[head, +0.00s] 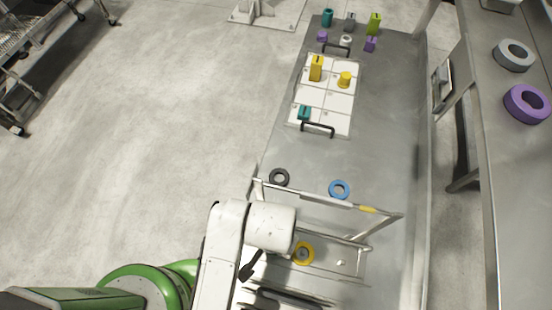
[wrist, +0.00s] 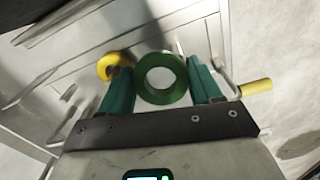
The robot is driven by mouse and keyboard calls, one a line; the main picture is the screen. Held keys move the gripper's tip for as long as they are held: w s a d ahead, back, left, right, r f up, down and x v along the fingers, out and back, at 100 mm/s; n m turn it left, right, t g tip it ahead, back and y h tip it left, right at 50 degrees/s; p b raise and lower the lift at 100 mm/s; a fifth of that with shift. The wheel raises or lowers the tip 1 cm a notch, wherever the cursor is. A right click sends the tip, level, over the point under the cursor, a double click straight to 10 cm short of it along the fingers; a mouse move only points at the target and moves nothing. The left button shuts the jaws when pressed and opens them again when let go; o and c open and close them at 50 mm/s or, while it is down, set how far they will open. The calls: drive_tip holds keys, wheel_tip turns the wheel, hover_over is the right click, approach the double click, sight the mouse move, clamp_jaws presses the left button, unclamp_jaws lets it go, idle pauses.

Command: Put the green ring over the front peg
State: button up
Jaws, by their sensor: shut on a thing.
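In the wrist view my gripper (wrist: 160,84) is shut on the green ring (wrist: 178,92), which sits between the two teal fingers with its hole facing the camera. The ring is above a pale panel, and I cannot tell how high. A yellow ring (wrist: 110,64) lies beyond the left finger; it also shows in the head view (head: 303,253) beside my arm. A small pale stub (head: 340,263) to its right may be a peg. I cannot make out the front peg for sure. My arm hides the green ring in the head view.
A metal rail frame (head: 330,204) with a yellow sleeve stands around this area. A black ring (head: 279,177) and a blue ring (head: 339,189) lie just beyond it. Farther back is a white gridded board (head: 340,104) with blocks. A side bench holds a purple ring (head: 527,104).

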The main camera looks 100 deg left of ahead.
drive_tip(key=shift+s+a+r, duration=0.1)
drive_tip(key=shift+s+a, duration=0.15)
drive_tip(key=shift+s, duration=0.3)
drive_tip(key=shift+o, duration=0.2)
drive_tip(key=shift+d+f, duration=0.15)
drive_tip(key=shift+f, duration=2.35)
drive_tip(key=shift+a+f, duration=0.1)
drive_tip(key=shift+a, duration=0.1)
